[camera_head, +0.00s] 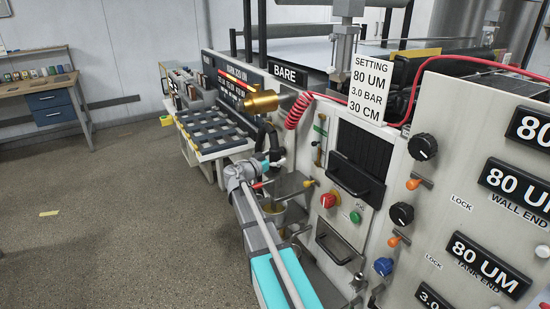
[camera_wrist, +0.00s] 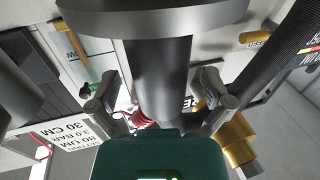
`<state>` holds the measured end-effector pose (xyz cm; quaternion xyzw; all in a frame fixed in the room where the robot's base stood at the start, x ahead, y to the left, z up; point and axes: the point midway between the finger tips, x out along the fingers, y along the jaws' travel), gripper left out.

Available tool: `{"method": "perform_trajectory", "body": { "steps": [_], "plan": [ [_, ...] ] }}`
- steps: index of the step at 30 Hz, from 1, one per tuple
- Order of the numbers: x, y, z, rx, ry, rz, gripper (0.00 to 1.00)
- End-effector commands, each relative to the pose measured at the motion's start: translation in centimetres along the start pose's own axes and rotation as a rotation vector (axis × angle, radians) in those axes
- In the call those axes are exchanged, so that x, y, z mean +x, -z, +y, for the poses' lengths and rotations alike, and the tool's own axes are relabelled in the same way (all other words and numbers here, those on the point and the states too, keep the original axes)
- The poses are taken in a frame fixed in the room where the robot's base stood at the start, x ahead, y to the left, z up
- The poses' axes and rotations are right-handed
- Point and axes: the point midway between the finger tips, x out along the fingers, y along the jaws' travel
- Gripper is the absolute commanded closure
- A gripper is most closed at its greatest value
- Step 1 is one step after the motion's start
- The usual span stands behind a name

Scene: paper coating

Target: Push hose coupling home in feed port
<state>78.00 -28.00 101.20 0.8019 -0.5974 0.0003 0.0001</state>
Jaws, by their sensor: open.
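In the wrist view my gripper (camera_wrist: 157,85) is open, with one finger on each side of a smooth grey cylinder (camera_wrist: 158,60). The cylinder has a wide round grey flange (camera_wrist: 150,14) at its top; I see gaps beside it. A black ribbed hose (camera_wrist: 284,55) runs at the right, near a brass cylinder (camera_wrist: 238,140). In the head view the brass cylinder (camera_head: 260,101) juts out from the machine, above my gripper (camera_head: 272,162), which is small and partly hidden. I cannot tell for sure which parts are the coupling and the feed port.
The machine front carries red (camera_head: 327,200) and green (camera_head: 355,217) buttons, black knobs (camera_head: 422,147) and orange levers. A white setting card (camera_head: 370,88) stands on top beside a coiled red hose (camera_head: 297,110). A slatted rack (camera_head: 216,130) is at left; the floor (camera_head: 90,210) there is clear.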

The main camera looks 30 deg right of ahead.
Motion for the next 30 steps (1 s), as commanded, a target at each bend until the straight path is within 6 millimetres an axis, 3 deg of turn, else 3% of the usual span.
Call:
{"method": "perform_trajectory", "body": {
  "steps": [11,30],
  "plan": [
    [-1.5,0.0,0.0,0.000,0.001,0.000,0.00],
    [-10.4,0.0,0.0,-0.001,0.002,0.001,0.00]
  ]
}}
